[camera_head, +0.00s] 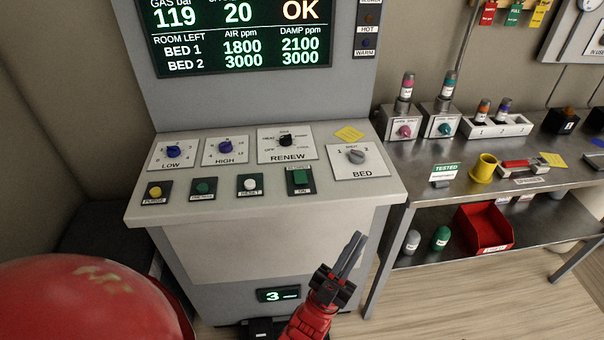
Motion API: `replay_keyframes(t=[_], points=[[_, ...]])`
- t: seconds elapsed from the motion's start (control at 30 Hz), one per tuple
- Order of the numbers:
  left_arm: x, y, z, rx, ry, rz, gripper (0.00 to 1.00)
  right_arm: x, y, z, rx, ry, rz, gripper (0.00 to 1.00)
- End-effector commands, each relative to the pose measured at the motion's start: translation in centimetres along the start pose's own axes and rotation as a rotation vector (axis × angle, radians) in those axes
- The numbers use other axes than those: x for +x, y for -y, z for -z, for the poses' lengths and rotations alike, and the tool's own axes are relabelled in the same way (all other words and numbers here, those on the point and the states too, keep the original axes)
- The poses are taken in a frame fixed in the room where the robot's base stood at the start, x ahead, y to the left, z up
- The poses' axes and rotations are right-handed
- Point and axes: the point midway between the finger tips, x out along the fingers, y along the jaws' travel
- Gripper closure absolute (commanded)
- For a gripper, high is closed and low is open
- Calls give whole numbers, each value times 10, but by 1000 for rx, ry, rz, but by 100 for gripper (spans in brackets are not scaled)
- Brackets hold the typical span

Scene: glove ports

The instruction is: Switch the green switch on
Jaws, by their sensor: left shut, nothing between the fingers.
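The green switch (300,177) is a square green piece on a dark plate at the right of the console's front row. A label above it is too small to read, and a label below it looks like "ON". Whether it is on or off I cannot tell. My left gripper (357,238) is in front of the console, below and to the right of the switch. Its fingers are together and empty, pointing up, apart from the switch. My right gripper is not in view.
The sloping console (233,209) also carries a yellow button (154,192), a round green button (204,187), a white button (250,184) and several knobs, including the BED knob (355,156). A metal bench (425,190) with small items stands at right.

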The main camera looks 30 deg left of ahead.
Motion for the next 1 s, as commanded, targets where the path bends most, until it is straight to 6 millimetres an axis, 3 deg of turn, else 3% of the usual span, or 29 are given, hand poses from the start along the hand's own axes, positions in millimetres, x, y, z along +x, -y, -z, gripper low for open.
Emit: replay_keyframes(t=[0.03, 0.27, 0.37, 0.5, 0.63, 0.77, 0.9, 1.0], points=[[24, -7, -7, 0, 53, -18, 100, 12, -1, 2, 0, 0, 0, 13], [81, -23, -67, 54, 373, -45, 100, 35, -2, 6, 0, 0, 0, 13], [99, -15, -86, 97, 508, -17, 100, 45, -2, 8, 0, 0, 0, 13], [114, 12, -105, 155, 703, 69, 100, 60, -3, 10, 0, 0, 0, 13], [116, 48, -113, 196, 884, 196, 100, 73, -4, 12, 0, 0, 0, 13], [102, 90, -110, 215, 1067, 363, 100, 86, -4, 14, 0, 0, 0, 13], [76, 126, -97, 200, 1236, 552, 100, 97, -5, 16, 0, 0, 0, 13], [57, 143, -86, 179, 1325, 664, 100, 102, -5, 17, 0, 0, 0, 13]])
